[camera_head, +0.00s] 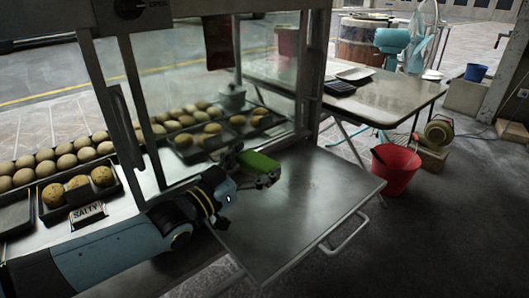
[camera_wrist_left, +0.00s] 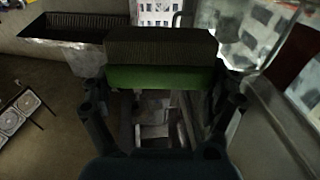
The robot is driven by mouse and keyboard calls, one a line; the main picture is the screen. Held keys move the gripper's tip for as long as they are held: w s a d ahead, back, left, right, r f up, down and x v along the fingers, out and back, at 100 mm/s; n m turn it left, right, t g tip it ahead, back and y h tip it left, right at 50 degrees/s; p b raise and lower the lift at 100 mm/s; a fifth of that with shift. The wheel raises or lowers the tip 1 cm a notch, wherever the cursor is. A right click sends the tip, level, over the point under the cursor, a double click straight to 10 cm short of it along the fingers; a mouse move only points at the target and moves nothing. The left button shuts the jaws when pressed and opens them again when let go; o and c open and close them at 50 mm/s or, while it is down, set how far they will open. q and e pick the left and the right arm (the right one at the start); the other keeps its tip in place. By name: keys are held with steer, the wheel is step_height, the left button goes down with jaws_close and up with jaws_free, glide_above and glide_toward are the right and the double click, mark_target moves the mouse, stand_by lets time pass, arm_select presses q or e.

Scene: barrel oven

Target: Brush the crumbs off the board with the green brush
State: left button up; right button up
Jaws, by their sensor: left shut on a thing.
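My left gripper (camera_head: 262,178) comes in from the left, over the left part of the grey metal board (camera_head: 310,205). It is shut on the green brush (camera_head: 259,162). In the left wrist view the green brush (camera_wrist_left: 160,77) lies across between the fingers of my left gripper (camera_wrist_left: 162,88), with its dark bristles (camera_wrist_left: 160,45) on the far side. I cannot tell whether the bristles touch the board. The board looks mostly bare; crumbs are too small or dark to make out. My right gripper is not in view.
A glass case with trays of round buns (camera_head: 72,155) and a "SALTY" sign (camera_head: 88,214) stands left of the board. A handle (camera_head: 346,235) sticks out at its front edge. A red bucket (camera_head: 396,170) stands on the floor at right, near a table (camera_head: 385,92).

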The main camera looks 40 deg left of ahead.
arm_select(q)
steer(key=shift+g, duration=0.7)
steer(key=s+f, duration=0.2)
steer(key=f, duration=0.1)
steer(key=s+a+f, duration=0.1)
steer(key=f, duration=0.1)
steer(key=shift+s+p, duration=0.2)
steer(key=shift+p, duration=0.2)
steer(key=shift+s+a+r+y+p, duration=0.15)
steer(key=shift+s+a+p, duration=0.2)
steer(key=shift+s, duration=0.3)
steer(key=shift+s+a+r+y+p, duration=0.15)
steer(key=shift+s+a+p, duration=0.15)
steer(key=shift+s, duration=0.35)
steer(key=shift+w+d, duration=0.1)
steer(key=shift+w, duration=0.05)
step_height(320, 180, up, 6)
steer(key=p, duration=0.5)
steer(key=shift+w+p, duration=0.15)
steer(key=shift+p, duration=0.25)
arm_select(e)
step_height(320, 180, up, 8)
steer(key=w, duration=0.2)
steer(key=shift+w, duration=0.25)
arm_select(q)
steer(key=shift+r, duration=0.2)
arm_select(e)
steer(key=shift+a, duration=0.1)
